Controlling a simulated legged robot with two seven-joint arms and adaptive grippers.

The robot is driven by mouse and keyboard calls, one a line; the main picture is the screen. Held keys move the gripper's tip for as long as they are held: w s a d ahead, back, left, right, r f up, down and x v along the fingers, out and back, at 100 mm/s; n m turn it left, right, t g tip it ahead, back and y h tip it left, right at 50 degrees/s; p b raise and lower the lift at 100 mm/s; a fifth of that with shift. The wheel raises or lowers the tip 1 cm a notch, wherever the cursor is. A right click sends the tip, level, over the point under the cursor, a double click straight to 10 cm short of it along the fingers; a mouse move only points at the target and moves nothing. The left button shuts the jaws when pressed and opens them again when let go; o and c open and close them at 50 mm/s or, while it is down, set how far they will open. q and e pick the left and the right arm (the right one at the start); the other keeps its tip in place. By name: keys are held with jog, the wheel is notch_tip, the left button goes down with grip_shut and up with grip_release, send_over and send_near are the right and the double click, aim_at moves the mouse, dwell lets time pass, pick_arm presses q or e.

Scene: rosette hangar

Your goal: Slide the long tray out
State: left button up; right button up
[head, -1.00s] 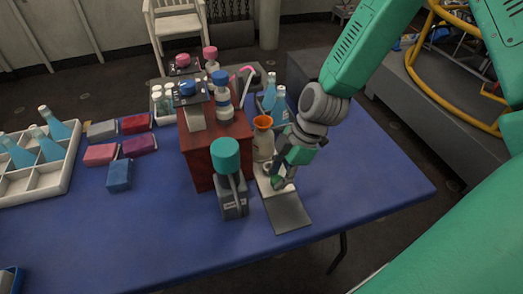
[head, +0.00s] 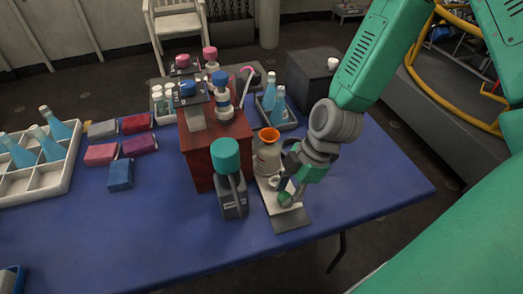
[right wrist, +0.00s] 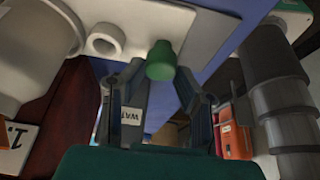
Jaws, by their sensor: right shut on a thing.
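The long tray (head: 271,197) is a pale, narrow board running front to back beside the red-brown box. It carries a beige bottle (head: 267,158) with an orange funnel top and a small white ring. A green knob (head: 285,199) stands near its front end. My right gripper (head: 288,196) is shut on this knob. The tray's front part lies over a grey plate (head: 291,224). My left gripper is out of view.
A dark tray of blue bottles (head: 278,108) stands behind. Blue table is clear at front and right. The table's front edge is near the grey plate.

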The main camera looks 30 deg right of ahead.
jog(key=shift+s+a, duration=0.2)
jog(key=shift+s, duration=0.85)
jog(key=shift+s+a, duration=0.2)
jog(key=shift+s, duration=0.8)
jog(key=o, duration=0.8)
jog(key=shift+o, duration=0.2)
jog(key=shift+w+d, duration=0.1)
jog(key=shift+r+p, duration=0.35)
jog(key=shift+p, duration=0.05)
notch_tip(320, 180, up, 6)
jog(key=p, duration=0.6)
jog(key=shift+r, duration=0.15)
